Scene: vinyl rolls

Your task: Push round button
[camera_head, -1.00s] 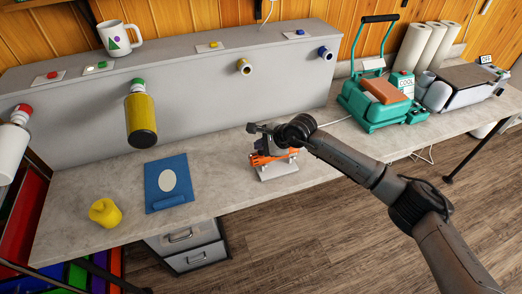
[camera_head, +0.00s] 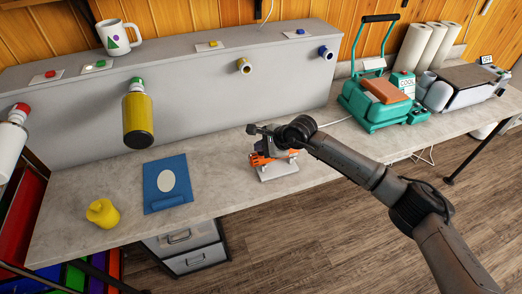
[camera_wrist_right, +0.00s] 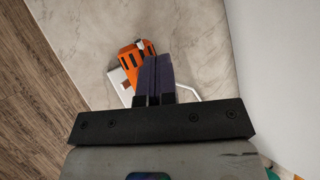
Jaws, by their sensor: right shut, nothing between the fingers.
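Several small round buttons sit on white cards along the grey ledge: a red one (camera_head: 50,74), a green one (camera_head: 100,64), a yellow one (camera_head: 213,43) and a blue one (camera_head: 300,31). My right gripper (camera_head: 267,148) is over the worktop, well in front of and below these buttons. It is shut and empty; its dark fingers show side by side in the right wrist view (camera_wrist_right: 158,70). Just beyond the fingertips is an orange device (camera_wrist_right: 134,58) on a pale base, partly hidden by the fingers. Whether they touch it is unclear. My left gripper is not in view.
A mug (camera_head: 119,37) stands on the ledge (camera_head: 170,55). A yellow bottle (camera_head: 138,120) hangs at its front. A blue board (camera_head: 154,190) and a yellow object (camera_head: 103,213) lie on the worktop (camera_head: 220,170). A teal machine (camera_head: 372,110) stands to the right.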

